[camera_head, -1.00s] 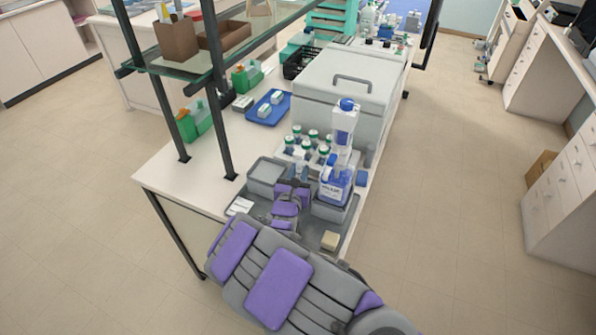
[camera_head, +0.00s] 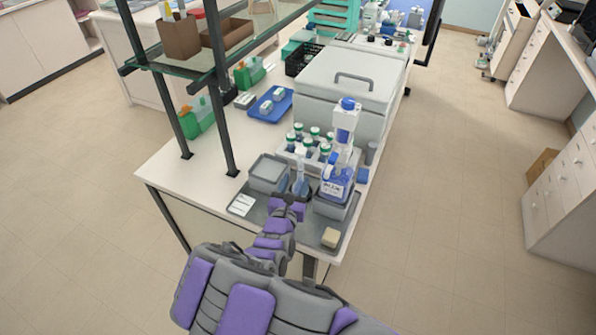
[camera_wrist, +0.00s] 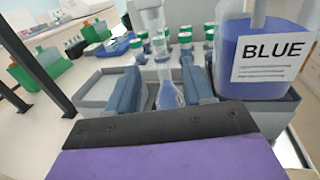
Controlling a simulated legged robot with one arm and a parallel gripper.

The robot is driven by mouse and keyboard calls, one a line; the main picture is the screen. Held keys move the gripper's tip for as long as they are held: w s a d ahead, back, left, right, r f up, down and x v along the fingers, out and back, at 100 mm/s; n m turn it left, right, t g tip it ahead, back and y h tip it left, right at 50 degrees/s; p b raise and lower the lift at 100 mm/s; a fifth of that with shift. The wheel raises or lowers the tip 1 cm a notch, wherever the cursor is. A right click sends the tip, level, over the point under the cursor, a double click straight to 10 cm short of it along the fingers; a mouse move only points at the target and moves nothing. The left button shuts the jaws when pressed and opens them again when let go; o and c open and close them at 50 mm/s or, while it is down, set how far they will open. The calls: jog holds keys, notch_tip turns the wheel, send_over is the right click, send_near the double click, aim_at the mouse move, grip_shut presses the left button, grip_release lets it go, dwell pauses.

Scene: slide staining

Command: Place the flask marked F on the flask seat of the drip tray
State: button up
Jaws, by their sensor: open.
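A clear flask (camera_head: 300,183) with a narrow neck stands upright on the grey drip tray (camera_head: 308,238). In the wrist view the flask (camera_wrist: 171,96) has a conical body with a little blue liquid. I cannot read a letter on it. My gripper (camera_head: 290,201) is just on the near side of the flask. In the wrist view my gripper (camera_wrist: 160,66) is open, one finger on each side of the flask's line, with visible gaps. The flask's base and whatever it stands on are hidden, so I cannot tell whether it is on the seat.
A bottle labelled BLUE (camera_head: 337,183) stands in a grey holder right of the flask. A grey bin (camera_head: 268,174) is to the left. Green-capped bottles (camera_head: 314,136) stand behind. A sponge (camera_head: 331,237) and white slips (camera_head: 241,205) lie at the tray's front.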

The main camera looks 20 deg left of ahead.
jog(key=shift+s+d+p, duration=0.2)
jog(key=shift+s, duration=1.2)
jog(key=shift+s+d+p, duration=0.15)
jog(key=shift+s+p, duration=0.05)
jog(key=shift+s, duration=1.15)
